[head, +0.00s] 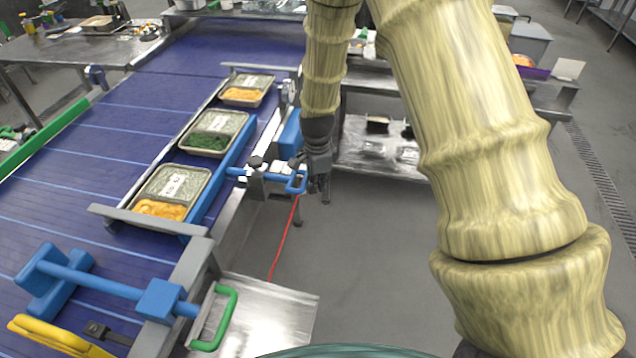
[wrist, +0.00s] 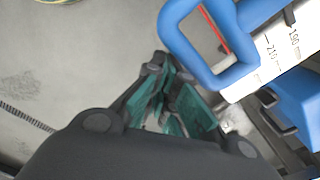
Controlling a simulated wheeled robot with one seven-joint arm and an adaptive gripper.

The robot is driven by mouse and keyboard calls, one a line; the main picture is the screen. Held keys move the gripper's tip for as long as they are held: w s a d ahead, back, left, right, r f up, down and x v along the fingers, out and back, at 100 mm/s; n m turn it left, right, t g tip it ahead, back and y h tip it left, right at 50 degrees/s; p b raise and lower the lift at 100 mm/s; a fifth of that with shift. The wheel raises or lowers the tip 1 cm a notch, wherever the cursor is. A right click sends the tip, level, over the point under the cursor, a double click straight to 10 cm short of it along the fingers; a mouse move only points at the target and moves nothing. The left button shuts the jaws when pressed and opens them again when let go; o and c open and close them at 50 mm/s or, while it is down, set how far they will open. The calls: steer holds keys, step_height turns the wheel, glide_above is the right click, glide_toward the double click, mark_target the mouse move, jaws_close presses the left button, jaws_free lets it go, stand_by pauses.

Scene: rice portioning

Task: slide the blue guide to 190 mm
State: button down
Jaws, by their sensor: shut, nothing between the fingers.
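The blue guide (head: 222,172) is a long rail along the right side of a row of trays on the conveyor. Its rod ends in a blue loop handle (head: 297,184) at the conveyor's right edge. The handle is large in the wrist view (wrist: 170,45), beside a white scale (wrist: 268,62) reading 190 mm and 210. The guide's exact reading is not clear. My gripper (head: 321,190) is shut and empty, just right of the handle in the head view. In the wrist view its fingers (wrist: 165,75) are close below the loop; contact cannot be told.
Several food trays (head: 208,133) stand on the blue belt (head: 90,170). A red cable (head: 284,240) hangs below the handle.

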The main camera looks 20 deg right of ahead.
steer(key=shift+s+d+p, duration=0.3)
steer(key=shift+s+d, duration=0.25)
steer(key=shift+d, duration=0.15)
steer(key=shift+s+d+p, duration=0.25)
steer(key=shift+s+d, duration=0.25)
steer(key=shift+d, duration=0.2)
step_height(320, 180, up, 9)
steer(key=p, duration=0.6)
steer(key=shift+p, duration=0.35)
stand_by(0.3)
steer(key=shift+f, duration=0.1)
stand_by(0.3)
